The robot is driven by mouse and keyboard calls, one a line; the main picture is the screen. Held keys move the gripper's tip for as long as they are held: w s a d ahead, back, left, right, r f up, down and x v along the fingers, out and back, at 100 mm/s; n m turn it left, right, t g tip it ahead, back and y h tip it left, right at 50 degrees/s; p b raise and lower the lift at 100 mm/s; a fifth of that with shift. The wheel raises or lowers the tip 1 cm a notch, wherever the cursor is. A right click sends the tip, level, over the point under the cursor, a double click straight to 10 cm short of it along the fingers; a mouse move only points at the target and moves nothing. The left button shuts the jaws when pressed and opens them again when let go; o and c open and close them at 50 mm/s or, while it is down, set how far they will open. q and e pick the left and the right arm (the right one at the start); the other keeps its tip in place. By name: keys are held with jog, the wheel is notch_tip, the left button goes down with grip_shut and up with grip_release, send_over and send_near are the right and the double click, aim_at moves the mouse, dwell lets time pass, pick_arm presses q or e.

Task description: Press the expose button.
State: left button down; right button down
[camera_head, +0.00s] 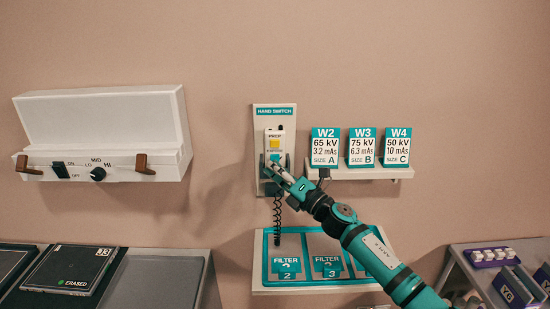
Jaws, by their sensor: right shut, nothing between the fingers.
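The hand switch (266,142) hangs on a wall panel under a teal "HAND SWITCH" label. It has a yellow button (275,144) below the word PREP and a teal button lower down, labelled in print too small to read surely. My right gripper (277,166) is shut and empty, with its fingertips at the teal button's place. The fingers cover part of that button, so I cannot tell whether they touch it or whether it is pushed in. My left gripper is not in view.
A shelf (366,173) with cards W2, W3 and W4 is right of the switch. A coiled cord (277,220) hangs down to the teal filter tray (265,274). A white light box (105,140) is on the left wall. Benches stand at both lower sides.

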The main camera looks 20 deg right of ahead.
jog(key=s+p, duration=0.1)
jog(key=s, duration=0.1)
jog(key=s+a, duration=0.1)
jog(key=s, duration=0.1)
jog(key=shift+s+a+p, duration=0.2)
jog(key=shift+s+p, duration=0.2)
dwell(1.4)
